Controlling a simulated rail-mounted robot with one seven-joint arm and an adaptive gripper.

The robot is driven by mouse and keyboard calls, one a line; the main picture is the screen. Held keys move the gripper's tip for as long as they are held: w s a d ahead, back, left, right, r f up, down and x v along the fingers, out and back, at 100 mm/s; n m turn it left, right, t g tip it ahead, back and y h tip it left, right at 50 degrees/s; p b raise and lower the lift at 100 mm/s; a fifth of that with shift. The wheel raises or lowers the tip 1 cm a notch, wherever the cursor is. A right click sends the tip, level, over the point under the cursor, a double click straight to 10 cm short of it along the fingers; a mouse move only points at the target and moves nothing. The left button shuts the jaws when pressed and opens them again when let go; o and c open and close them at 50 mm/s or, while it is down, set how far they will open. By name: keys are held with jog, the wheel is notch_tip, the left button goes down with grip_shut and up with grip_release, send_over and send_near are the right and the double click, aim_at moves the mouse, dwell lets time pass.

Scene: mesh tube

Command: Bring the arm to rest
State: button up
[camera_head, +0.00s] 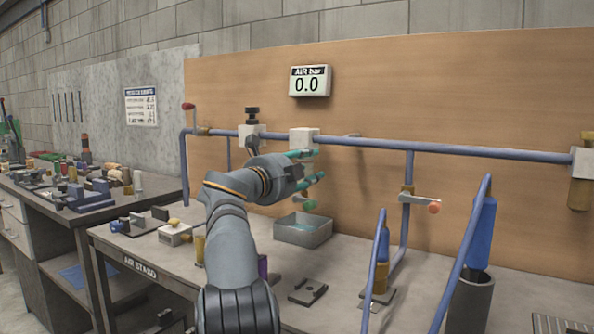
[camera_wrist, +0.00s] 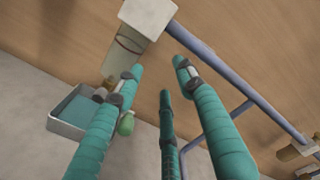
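My gripper (camera_head: 316,168) has teal fingers and is reached out in front of the wooden board, just below the white block (camera_head: 304,138) on the blue pipe. In the wrist view the fingers of my gripper (camera_wrist: 158,86) are spread apart, with nothing between their tips. The white block (camera_wrist: 148,14) with a clear bowl (camera_wrist: 120,58) under it is beyond the fingers. A green piece (camera_wrist: 127,125) shows beside the left finger; I cannot tell what it joins. It also shows below the gripper in the head view (camera_head: 309,205).
A blue pipe (camera_head: 440,147) runs along the board, with a gauge (camera_head: 310,82) reading 0.0 above it. A grey tray (camera_head: 303,238) stands on the bench under my gripper. Sloping blue pipes (camera_head: 462,250) rise at the right. A cluttered bench (camera_head: 75,200) is at left.

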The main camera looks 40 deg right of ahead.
aim_at(306, 207)
notch_tip(306, 207, down, 10)
dwell(0.7)
